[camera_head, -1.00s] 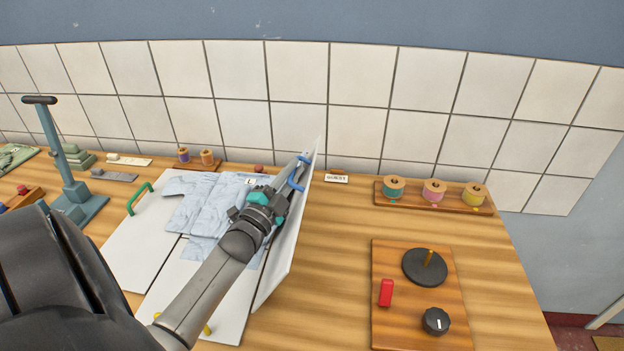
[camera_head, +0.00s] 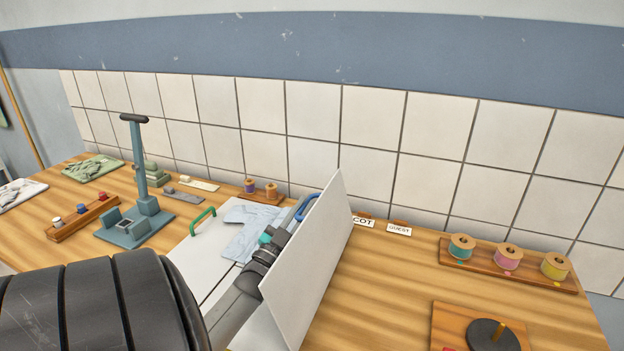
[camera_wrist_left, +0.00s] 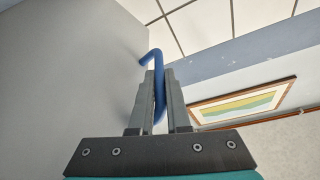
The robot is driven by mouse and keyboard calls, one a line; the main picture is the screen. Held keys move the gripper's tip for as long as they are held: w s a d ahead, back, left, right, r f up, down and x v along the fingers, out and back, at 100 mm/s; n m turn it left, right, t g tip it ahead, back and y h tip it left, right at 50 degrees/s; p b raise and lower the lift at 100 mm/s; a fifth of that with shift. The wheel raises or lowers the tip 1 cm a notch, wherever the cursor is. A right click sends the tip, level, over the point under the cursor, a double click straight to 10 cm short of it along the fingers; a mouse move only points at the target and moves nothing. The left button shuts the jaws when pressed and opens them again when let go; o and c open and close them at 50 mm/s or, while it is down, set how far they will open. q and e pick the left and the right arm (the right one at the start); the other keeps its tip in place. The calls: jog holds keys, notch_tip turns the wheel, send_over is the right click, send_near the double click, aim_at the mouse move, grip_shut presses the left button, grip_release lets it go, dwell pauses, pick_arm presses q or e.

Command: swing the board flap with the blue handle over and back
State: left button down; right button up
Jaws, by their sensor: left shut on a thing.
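The white board flap (camera_head: 312,262) stands nearly upright, tilted, at the right side of the folding board. Its blue handle (camera_head: 306,206) shows near its upper left edge. In the left wrist view the blue handle (camera_wrist_left: 157,62) passes between the two fingers of my left gripper (camera_wrist_left: 160,98), which is shut on it. In the head view my left gripper (camera_head: 290,221) is at the handle, on the left face of the flap. A crumpled pale blue cloth (camera_head: 246,226) lies on the board (camera_head: 196,250), partly hidden by my arm. My right gripper is not in view.
A green handle (camera_head: 202,220) stands on the board's left panel. A grey-green press (camera_head: 140,215) is further left. A spool rack (camera_head: 510,265) and a wooden panel with a dark disc (camera_head: 492,336) are at right. Table between flap and rack is clear. Two label cards stand behind.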

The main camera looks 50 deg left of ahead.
pick_arm(q)
jog(key=shift+s+a+f, duration=0.15)
jog(key=shift+a+f, duration=0.05)
dwell(0.4)
jog(key=c, duration=1.2)
grip_release()
jog(key=shift+a+f, duration=0.1)
jog(key=shift+o, duration=0.2)
